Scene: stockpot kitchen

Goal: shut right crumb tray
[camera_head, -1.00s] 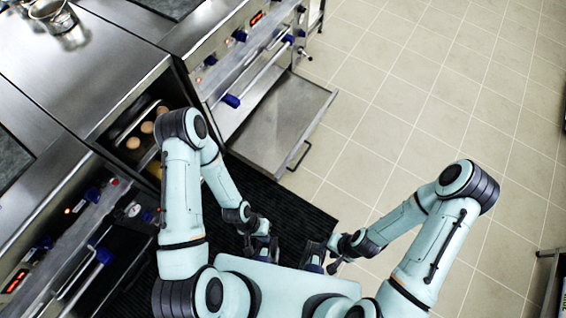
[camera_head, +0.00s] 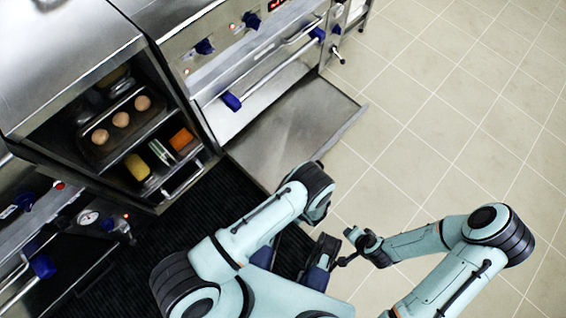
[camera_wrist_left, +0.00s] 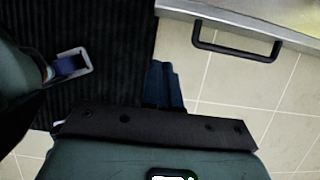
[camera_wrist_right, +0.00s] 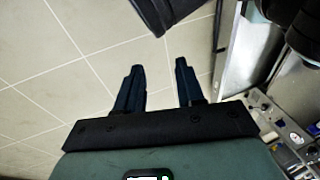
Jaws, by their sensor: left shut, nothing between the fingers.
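The right crumb tray (camera_head: 290,128) is a flat metal tray pulled out low from under the right oven, in the head view. My left arm's elbow covers its near corner. In the left wrist view its front edge (camera_wrist_left: 255,24) and black bar handle (camera_wrist_left: 237,46) show at the upper right. My left gripper (camera_wrist_left: 164,84) is shut and empty, below and left of the handle in that view, apart from it. My right gripper (camera_wrist_right: 160,80) is open and empty above the floor tiles.
A bar with blue ends (camera_head: 270,75) crosses the oven front above the tray. A black mat (camera_head: 190,235) lies before the cabinets. The tiled floor (camera_head: 440,110) at right is clear.

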